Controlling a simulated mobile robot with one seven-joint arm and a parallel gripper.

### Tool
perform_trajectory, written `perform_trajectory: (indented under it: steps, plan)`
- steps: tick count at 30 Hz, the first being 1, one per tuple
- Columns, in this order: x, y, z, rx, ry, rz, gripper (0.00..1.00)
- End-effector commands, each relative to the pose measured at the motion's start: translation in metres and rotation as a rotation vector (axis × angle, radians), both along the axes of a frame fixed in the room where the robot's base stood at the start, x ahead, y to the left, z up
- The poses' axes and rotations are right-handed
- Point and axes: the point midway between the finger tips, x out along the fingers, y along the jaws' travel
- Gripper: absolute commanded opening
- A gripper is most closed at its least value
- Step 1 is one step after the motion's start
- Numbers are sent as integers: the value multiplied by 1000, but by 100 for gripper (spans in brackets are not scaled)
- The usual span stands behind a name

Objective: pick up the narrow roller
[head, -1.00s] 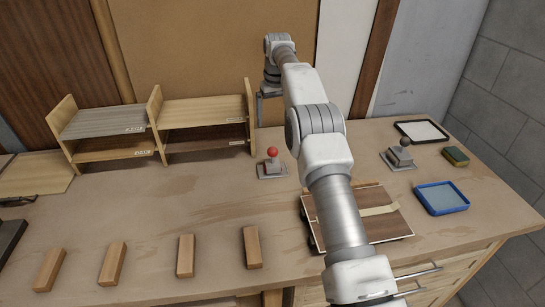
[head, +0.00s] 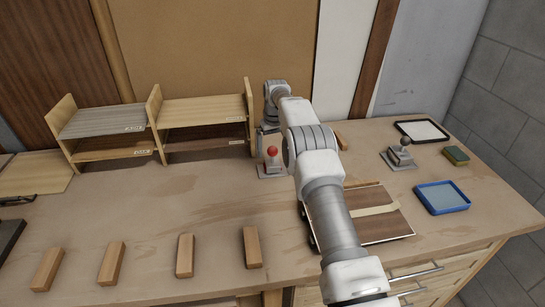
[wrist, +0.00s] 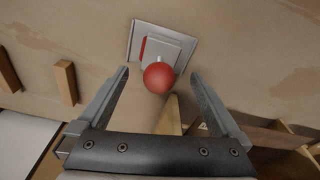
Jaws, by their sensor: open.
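A small upright tool with a red ball knob (head: 272,152) stands on a grey stand (head: 271,171) right of the shelf rack; a similar one with a grey knob (head: 405,142) is at the right. I cannot tell which is the narrow roller. My gripper (head: 262,138) is open above and behind the red-knobbed tool, partly hidden by my arm. In the wrist view the red knob (wrist: 158,78) shows between the open fingers, nearer the camera than its grey stand (wrist: 165,45). I see no contact.
A wooden shelf rack (head: 153,125) stands at the back left. A brown panel with a pale strip (head: 380,223) lies below my arm. Several wooden blocks (head: 185,256) line the front. A blue tray (head: 442,197), green pad (head: 455,156) and black-framed tray (head: 422,131) are at right.

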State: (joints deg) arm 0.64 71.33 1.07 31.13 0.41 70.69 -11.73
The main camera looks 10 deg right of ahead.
Motion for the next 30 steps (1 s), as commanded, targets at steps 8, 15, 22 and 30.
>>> perform_trajectory:
  steps: [8, 15, 22, 30]
  plan:
    - [2, -2, -37, 0, 2, 0, 100]
    - [2, -1, -39, 0, 1, 0, 98]
    - [2, -1, -39, 0, 1, 0, 57]
    - [2, -1, -38, 0, 0, 0, 19]
